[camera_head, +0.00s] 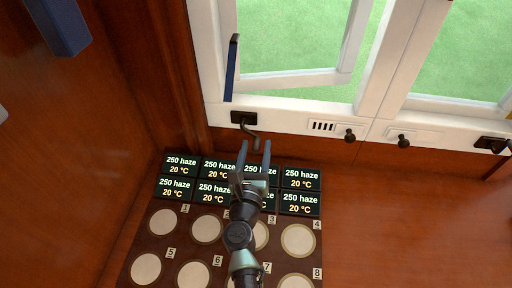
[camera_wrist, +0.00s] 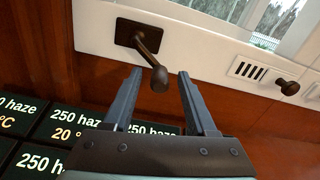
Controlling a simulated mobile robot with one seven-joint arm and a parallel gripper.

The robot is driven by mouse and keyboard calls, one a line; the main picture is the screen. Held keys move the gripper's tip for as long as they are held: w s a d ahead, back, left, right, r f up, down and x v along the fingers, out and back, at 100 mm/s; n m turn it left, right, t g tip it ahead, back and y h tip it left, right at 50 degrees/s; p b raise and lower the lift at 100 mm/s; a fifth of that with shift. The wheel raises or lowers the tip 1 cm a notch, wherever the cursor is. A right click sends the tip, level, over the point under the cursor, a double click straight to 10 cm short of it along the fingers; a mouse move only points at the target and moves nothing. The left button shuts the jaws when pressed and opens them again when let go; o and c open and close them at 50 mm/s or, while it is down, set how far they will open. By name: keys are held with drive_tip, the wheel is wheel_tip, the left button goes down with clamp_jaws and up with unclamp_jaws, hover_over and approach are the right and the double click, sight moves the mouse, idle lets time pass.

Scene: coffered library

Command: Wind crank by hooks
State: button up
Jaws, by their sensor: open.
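A dark crank (camera_head: 243,118) is mounted on the white window sill below the left window, its bent arm hanging down and to the right. In the wrist view the crank (camera_wrist: 139,37) shows its square base plate, and its rounded end knob (camera_wrist: 159,79) appears between my fingertips. My gripper (camera_head: 254,149) is open and empty, pointing at the crank. The fingers do not visibly touch the knob; the exact depth gap is unclear. A second dark crank (camera_head: 492,143) sits at the far right of the sill. I cannot make out any hooks.
Small dark knobs (camera_head: 350,135) (camera_head: 403,141) and a slotted vent (camera_head: 321,126) are on the sill. A window sash (camera_head: 296,79) stands ajar. Below my arm lies a board (camera_head: 222,265) with several round pads and lit labels. The wooden surface at right is clear.

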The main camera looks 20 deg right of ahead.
drive_tip(key=shift+w+d, duration=0.2)
drive_tip(key=shift+w, duration=0.35)
drive_tip(key=c, duration=0.9)
clamp_jaws()
drive_tip(key=shift+d+r, duration=0.1)
